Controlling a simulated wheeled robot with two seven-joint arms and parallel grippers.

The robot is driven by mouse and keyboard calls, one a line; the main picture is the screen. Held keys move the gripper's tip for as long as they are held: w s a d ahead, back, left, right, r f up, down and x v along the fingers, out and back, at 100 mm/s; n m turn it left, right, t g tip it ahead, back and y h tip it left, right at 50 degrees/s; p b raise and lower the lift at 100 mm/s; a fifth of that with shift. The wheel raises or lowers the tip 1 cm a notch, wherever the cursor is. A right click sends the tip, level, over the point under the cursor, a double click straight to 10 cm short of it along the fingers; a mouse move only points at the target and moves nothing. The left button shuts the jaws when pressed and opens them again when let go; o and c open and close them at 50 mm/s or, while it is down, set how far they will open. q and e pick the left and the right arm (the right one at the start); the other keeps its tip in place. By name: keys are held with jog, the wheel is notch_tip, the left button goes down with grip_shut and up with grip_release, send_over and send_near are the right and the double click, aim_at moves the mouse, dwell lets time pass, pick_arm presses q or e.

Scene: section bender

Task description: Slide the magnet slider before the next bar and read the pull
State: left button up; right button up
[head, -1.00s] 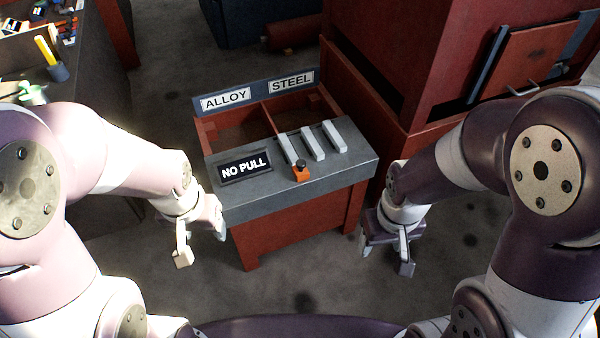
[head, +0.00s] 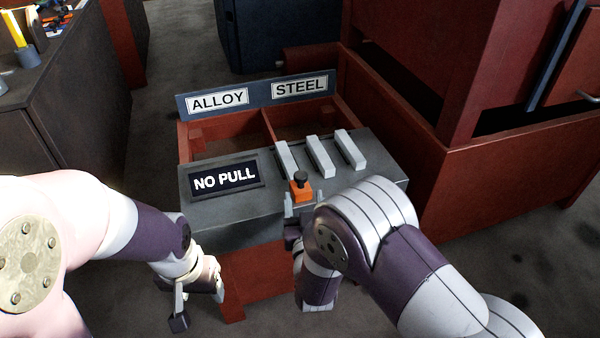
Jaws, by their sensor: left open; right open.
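The magnet slider (head: 301,189), an orange block with a black knob, sits at the front of the bench top (head: 240,228), before the leftmost of three grey bars (head: 287,160). The other two bars, the middle one (head: 320,157) and the right one (head: 351,149), lie to its right. The display (head: 226,176) reads NO PULL. My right gripper (head: 303,202) is open at the near side of the slider, its fingertips close to either side; I cannot tell whether they touch. My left gripper (head: 199,305) is open and empty, low in front of the bench's left side.
Behind the bars are two red-walled bins under a board with an ALLOY sign (head: 217,100) and a STEEL sign (head: 300,87). A large red cabinet (head: 480,170) stands close on the right. A dark worktable (head: 75,100) stands at the left, with bare floor between.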

aim_at(300, 171)
jog(key=w+b, duration=0.1)
jog(key=w, duration=0.2)
jog(key=w+b, duration=0.1)
jog(key=w, duration=0.5)
jog(key=shift+w+a+f+b, duration=0.15)
jog(key=shift+a+f+b, duration=0.05)
jog(key=shift+a+b, duration=0.2)
jog(key=shift+w+r, duration=0.1)
jog(key=shift+w, duration=0.35)
